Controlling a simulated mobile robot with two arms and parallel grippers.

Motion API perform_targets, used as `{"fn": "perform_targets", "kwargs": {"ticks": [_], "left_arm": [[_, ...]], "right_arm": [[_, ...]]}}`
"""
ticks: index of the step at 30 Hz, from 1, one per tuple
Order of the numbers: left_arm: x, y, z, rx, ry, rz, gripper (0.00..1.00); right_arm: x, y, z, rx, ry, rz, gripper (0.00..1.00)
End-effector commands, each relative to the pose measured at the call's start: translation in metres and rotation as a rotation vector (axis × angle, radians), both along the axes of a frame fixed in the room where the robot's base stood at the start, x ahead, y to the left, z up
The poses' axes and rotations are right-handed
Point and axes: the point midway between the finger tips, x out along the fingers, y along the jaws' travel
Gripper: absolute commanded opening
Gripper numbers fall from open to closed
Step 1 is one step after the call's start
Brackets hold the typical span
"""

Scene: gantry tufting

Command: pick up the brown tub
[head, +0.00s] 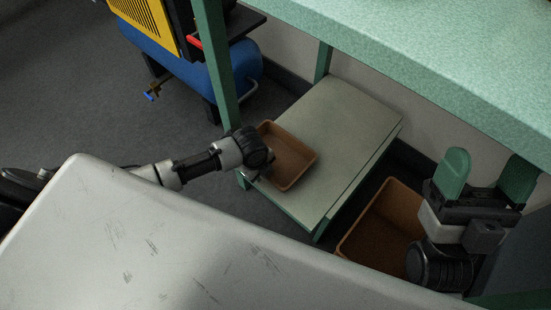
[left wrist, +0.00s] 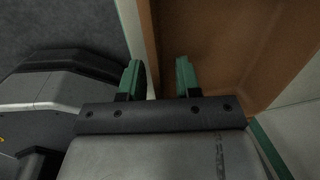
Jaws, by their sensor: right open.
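A brown tub (head: 290,156), rectangular and open-topped, sits on the pale low shelf (head: 345,118) near its left end. It looks empty. My left gripper reaches its left side; the fingers are mostly hidden behind the wrist in the head view. In the left wrist view my left gripper (left wrist: 158,77) is open, with one green finger on each side of the wall of the tub (left wrist: 235,45). Contact cannot be told. A second brown tub (head: 385,228) stands lower at the right, partly hidden. My right gripper (head: 487,172) is open and empty, beside and above it.
A green upright post (head: 216,65) stands close behind my left arm. A green tabletop (head: 430,50) overhangs the shelf. A blue tank (head: 180,62) and a yellow machine (head: 143,20) are at the back left.

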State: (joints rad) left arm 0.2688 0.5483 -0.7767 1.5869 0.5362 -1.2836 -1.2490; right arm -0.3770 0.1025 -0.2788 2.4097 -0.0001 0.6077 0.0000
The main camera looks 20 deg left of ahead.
Motion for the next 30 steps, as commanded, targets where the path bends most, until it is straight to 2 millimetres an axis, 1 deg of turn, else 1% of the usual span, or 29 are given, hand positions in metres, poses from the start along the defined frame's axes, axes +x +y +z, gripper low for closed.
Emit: {"fn": "perform_targets", "kwargs": {"ticks": [4, 5, 9, 11, 25, 28, 30], "left_arm": [[-0.0001, -0.0001, 0.0003, 0.000, 0.000, 0.000, 0.33], [-0.0001, -0.0001, 0.0003, 0.000, 0.000, 0.000, 0.30], [-0.0001, -0.0001, 0.0003, 0.000, 0.000, 0.000, 0.08], [-0.0002, 0.0000, 0.0003, 0.000, 0.000, 0.000, 0.00], [0.0003, -0.0001, 0.0018, 0.000, -0.001, 0.000, 0.00], [0.0003, -0.0001, 0.0044, -0.001, -0.002, 0.000, 0.00], [0.0005, -0.0001, 0.0074, -0.001, -0.002, 0.000, 0.00]], "right_arm": [[0.0002, 0.0001, 0.0002, 0.000, 0.001, 0.000, 0.75], [0.0002, 0.0001, 0.0002, 0.000, 0.001, 0.000, 0.75], [0.0003, 0.0001, 0.0002, -0.001, 0.002, 0.000, 0.75], [0.0003, 0.0001, 0.0002, -0.001, 0.002, 0.000, 0.75], [0.0007, 0.0002, 0.0007, -0.001, 0.005, 0.000, 0.75], [0.0040, 0.0010, 0.0002, -0.009, 0.030, -0.001, 0.75], [0.0091, 0.0013, -0.0034, -0.022, 0.076, -0.004, 0.75]]}}
